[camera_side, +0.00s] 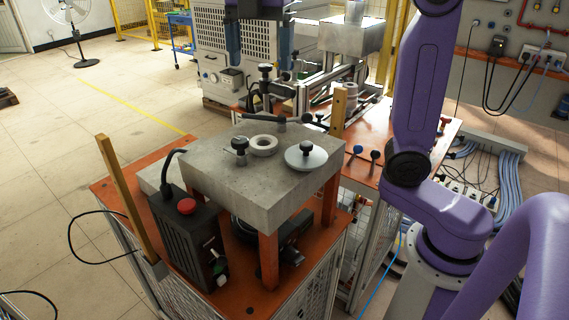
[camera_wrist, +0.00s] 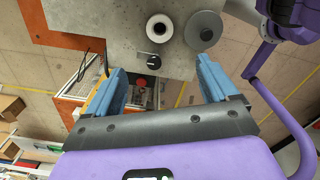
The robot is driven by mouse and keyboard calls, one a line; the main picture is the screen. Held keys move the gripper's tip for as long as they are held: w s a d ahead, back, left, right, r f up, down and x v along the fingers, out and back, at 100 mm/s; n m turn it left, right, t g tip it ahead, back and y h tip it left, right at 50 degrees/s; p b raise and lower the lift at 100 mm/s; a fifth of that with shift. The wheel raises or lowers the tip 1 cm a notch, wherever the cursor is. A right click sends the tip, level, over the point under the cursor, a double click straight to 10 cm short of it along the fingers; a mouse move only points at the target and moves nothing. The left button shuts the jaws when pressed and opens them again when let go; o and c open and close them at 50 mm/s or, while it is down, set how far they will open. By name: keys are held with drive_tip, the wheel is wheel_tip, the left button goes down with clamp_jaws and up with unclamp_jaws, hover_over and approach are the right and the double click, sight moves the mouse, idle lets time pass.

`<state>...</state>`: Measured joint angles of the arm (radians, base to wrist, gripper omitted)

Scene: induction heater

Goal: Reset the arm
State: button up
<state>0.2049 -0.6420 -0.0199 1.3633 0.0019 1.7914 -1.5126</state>
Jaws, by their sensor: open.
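My gripper (camera_wrist: 160,88) is open and empty, with its two blue fingers apart in the wrist view. In the side view its blue fingers (camera_side: 258,42) hang at the top, above the grey block-topped stand (camera_side: 220,178). On that stand lie a pale ring (camera_side: 264,145), a round metal disc with a black knob (camera_side: 306,157) and a small black-knobbed piece (camera_side: 240,150). In the wrist view the ring (camera_wrist: 160,27), the disc (camera_wrist: 204,31) and the black knob (camera_wrist: 156,58) show beyond the fingertips. Nothing touches the fingers.
A black box with a red button (camera_side: 187,206) stands at the stand's front left on the orange table (camera_side: 240,297). A wooden post (camera_side: 126,205) rises at the left and another (camera_side: 338,112) behind. Machines stand close behind the fingers. Open floor (camera_side: 60,130) lies left.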

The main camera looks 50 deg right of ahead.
drive_tip(key=s+a+f+m+y, duration=0.25)
drive_tip(key=s+f+m, duration=0.35)
drive_tip(key=s+f, duration=1.25)
drive_tip(key=s+d+f+m+h, duration=0.2)
drive_tip(key=s+d+f+m, duration=0.1)
drive_tip(key=d, duration=0.3)
drive_tip(key=shift+s+d+f+m, duration=0.2)
drive_tip(key=shift+f+m, duration=0.2)
drive_tip(key=shift+f, duration=0.3)
drive_tip(key=shift+c, duration=0.3)
